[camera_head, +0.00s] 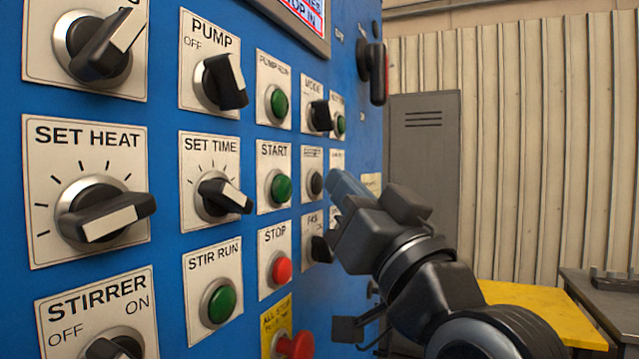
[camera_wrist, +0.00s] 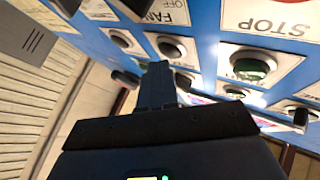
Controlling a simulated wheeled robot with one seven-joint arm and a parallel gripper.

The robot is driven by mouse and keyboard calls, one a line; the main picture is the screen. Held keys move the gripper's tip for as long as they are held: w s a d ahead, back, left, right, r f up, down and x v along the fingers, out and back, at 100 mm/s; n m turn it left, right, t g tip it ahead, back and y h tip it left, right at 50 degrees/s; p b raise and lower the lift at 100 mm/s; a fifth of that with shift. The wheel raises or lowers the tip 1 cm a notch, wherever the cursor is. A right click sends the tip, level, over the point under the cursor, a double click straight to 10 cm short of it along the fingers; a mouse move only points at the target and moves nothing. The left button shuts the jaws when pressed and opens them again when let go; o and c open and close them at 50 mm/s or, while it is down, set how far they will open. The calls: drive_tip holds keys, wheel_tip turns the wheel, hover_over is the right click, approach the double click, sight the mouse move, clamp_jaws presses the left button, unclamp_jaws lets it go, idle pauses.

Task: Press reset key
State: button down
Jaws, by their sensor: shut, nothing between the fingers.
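The blue control panel (camera_head: 165,75) carries rows of labelled knobs and buttons. No label reading "reset" is legible to me. A black round button (camera_head: 316,184) sits right of the green START button (camera_head: 281,188); its small label is blurred. In the wrist view the closed fingertips (camera_wrist: 157,70) are close to the panel; contact cannot be told.
The red STOP button (camera_head: 282,269) and a red ALL STOP mushroom button (camera_head: 296,345) are lower on the panel. The dark FAN knob (camera_head: 322,248) protrudes just below my fingers. A yellow table (camera_head: 545,312) stands at right.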

drive_tip(key=shift+w+a, duration=0.2)
drive_tip(key=shift+a, duration=0.3)
idle(0.6)
idle(0.3)
drive_tip(key=shift+s+d, duration=0.35)
drive_tip(key=shift+d, duration=0.5)
drive_tip(key=shift+d, duration=0.1)
drive_tip(key=shift+s+d+b, duration=0.1)
drive_tip(key=shift+s+d, duration=0.2)
drive_tip(key=shift+d, duration=0.45)
drive_tip(key=shift+s+d+b, duration=0.1)
drive_tip(key=shift+s+d, duration=0.25)
drive_tip(key=shift+d, duration=0.4)
drive_tip(key=shift+s+d+b, duration=0.1)
drive_tip(key=shift+s+d, duration=0.2)
drive_tip(key=shift+d, duration=0.45)
